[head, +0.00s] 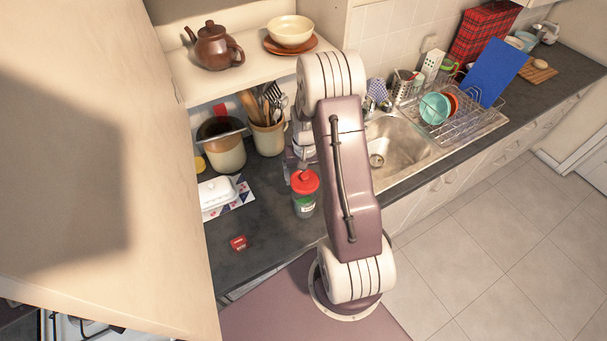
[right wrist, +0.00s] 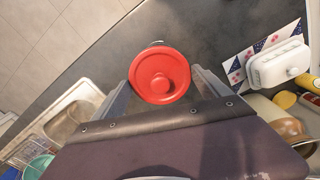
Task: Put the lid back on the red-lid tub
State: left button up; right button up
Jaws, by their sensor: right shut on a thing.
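The tub (head: 305,206) is clear with green and a pale label low on its side, and stands upright on the dark counter. The round red lid (head: 305,182) is at the tub's top, directly over its mouth; I cannot tell whether it is fully seated. My right gripper (right wrist: 163,90) is shut on the lid, with a finger at either side. In the head view my right arm partly hides that gripper. My left gripper is not in view.
A small red object (head: 238,243) lies on the counter front. A white butter dish (head: 216,193) on a patterned cloth, a crock (head: 222,150) and a utensil pot (head: 268,137) stand left of and behind the tub. The sink (head: 395,150) is right. An open cabinet door (head: 90,170) fills the left.

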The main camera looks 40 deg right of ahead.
jog(key=shift+s+f+b, duration=0.2)
jog(key=shift+f+b, duration=0.1)
jog(key=shift+f, duration=0.15)
jog(key=f+b, duration=0.1)
jog(key=f, duration=0.1)
jog(key=w+f+b, duration=0.1)
jog(key=f+b, duration=0.1)
jog(key=shift+f, duration=0.1)
jog(key=shift+f+b, duration=0.4)
jog(key=shift+s+f, duration=0.15)
jog(key=shift+s, duration=0.15)
jog(key=shift+f, duration=0.1)
dwell(1.2)
